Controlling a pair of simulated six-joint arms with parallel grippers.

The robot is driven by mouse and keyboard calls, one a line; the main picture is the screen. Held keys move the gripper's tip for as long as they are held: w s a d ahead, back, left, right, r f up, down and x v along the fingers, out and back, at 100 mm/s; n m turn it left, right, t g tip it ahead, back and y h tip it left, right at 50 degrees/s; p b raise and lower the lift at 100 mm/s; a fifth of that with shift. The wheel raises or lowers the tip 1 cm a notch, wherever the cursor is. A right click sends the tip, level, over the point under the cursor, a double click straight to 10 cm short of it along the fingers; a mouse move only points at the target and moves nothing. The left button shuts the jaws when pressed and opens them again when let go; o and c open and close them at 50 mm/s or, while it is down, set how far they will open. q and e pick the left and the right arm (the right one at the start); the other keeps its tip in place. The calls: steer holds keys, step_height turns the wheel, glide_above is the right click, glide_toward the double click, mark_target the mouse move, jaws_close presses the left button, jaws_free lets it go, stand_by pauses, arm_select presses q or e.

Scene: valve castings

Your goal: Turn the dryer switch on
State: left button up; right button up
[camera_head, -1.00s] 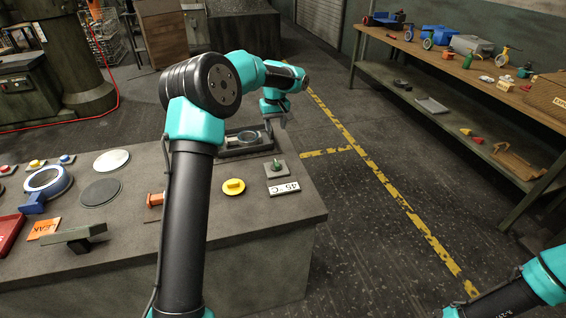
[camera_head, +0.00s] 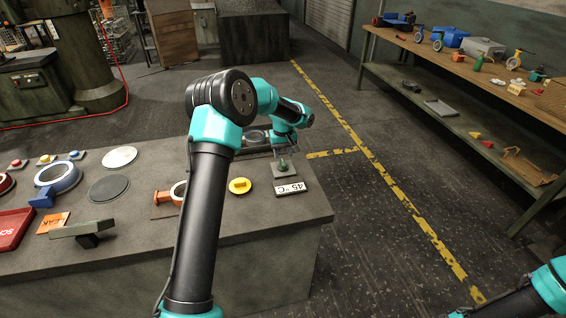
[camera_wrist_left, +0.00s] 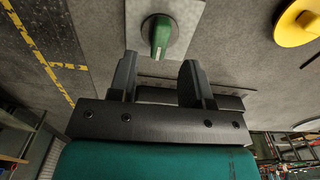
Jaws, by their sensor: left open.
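The switch with a green knob (camera_head: 283,163) stands on a small square grey plate at the right end of the bench, beside a 45 °C label (camera_head: 290,188). I take it to be the dryer switch. My left gripper (camera_head: 286,148) is right behind and above the knob in the head view, open and empty. In the left wrist view the green knob (camera_wrist_left: 161,36) lies just beyond the two spread fingertips (camera_wrist_left: 157,66), roughly centred between them. I cannot tell whether they touch it. My right gripper is out of view; only part of that arm shows at bottom right.
A yellow round knob (camera_head: 240,186) sits left of the switch. A dark fixture with a ring (camera_head: 255,137) lies behind it, partly hidden by my arm. The bench (camera_head: 200,262) holds several valve parts to the left. Open floor lies to the right.

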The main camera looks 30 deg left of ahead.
mark_target(283, 162)
arm_select(q)
step_height(283, 162, down, 5)
stand_by(0.3)
jaws_close()
stand_by(0.4)
